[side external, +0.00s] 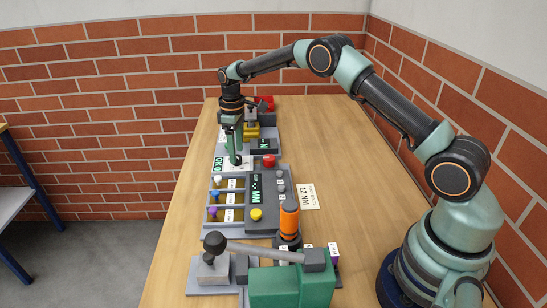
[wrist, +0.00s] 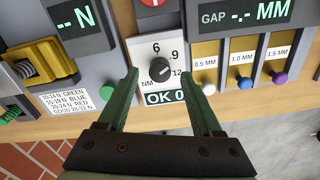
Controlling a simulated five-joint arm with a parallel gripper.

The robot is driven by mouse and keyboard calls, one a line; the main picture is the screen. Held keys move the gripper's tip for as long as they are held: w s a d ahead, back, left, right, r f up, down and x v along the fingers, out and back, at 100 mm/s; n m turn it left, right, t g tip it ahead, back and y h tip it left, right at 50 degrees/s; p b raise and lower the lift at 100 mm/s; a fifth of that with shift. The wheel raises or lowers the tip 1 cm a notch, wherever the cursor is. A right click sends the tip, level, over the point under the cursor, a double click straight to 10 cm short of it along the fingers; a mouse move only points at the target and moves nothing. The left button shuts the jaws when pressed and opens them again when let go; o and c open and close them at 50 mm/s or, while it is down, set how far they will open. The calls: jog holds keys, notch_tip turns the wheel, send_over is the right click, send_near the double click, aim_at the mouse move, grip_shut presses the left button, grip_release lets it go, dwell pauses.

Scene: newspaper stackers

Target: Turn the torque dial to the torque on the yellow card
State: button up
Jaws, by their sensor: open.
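The torque dial (wrist: 160,70) is a small black knob with a light pointer mark on a white plate (wrist: 147,51) printed 6, 9, 12 and NM. The pointer's exact setting is too small to read surely. My gripper (wrist: 160,78) is open, with one green finger on each side of the dial in the wrist view. I cannot tell whether the fingers touch it. In the side view my gripper (side external: 235,160) points down over the dial plate. A pale card (side external: 308,196) reading 12 NM lies on the table right of the panels; it looks cream.
A gap panel (side external: 257,200) with a red and a yellow button stands nearer the camera. An orange-handled tool (side external: 289,220) and a green lever unit (side external: 285,285) stand in front. Table right of the card is clear.

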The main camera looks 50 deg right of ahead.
jog(key=shift+f, duration=1)
grip_shut()
jog(key=shift+m, duration=0.3)
jog(key=m, duration=1.1)
jog(key=shift+r, duration=0.1)
jog(key=shift+w+m, duration=0.1)
jog(key=shift+m, duration=0.2)
